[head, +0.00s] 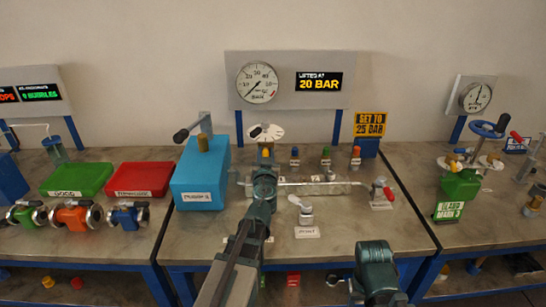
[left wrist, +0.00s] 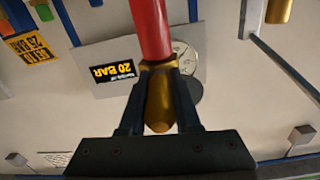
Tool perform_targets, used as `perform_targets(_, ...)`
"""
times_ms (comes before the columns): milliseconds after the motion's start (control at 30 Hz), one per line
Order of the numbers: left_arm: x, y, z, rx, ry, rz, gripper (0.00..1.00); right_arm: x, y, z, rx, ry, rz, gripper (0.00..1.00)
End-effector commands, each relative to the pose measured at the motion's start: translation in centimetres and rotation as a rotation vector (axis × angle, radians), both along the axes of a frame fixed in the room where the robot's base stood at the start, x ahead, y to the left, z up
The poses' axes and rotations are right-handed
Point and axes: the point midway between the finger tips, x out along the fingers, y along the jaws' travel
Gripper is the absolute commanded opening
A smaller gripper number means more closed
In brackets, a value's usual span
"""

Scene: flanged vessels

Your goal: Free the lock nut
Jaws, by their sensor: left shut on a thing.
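My left gripper (head: 265,172) is over the middle bench, in front of a white dial disc (head: 266,132). In the left wrist view its fingers (left wrist: 158,105) are shut on a brass-coloured piece (left wrist: 159,92). A red cylinder (left wrist: 150,28) joins this piece and runs off the picture's top edge. In the head view, the gripper hides most of what it holds. I cannot tell which part is the lock nut. My right gripper (head: 375,252) is low at the front edge of the bench, and its jaws do not show clearly.
A blue pump box (head: 200,175) stands left of my left gripper. A red-handled valve (head: 382,192) stands farther right. The display (head: 319,82) reads 20 BAR; a sign (head: 370,124) reads SET TO 25 BAR.

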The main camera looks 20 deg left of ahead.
Motion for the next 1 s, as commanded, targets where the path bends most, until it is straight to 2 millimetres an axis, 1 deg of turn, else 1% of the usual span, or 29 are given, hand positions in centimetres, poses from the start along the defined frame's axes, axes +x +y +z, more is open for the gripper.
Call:
perform_targets(33,-0.26,0.41,0.00,-0.001,-0.001,-0.020,0.00,0.01,0.00,0.01,0.000,0.000,0.000,0.61)
perform_targets(400,-0.26,0.84,-0.01,-0.003,-0.001,-0.146,0.00,0.00,0.00,-0.01,0.000,0.000,0.000,0.61)
perform_targets(1000,-0.22,0.91,0.01,0.001,0.000,-0.171,0.00,0.00,0.00,0.00,0.000,0.000,0.000,0.61)
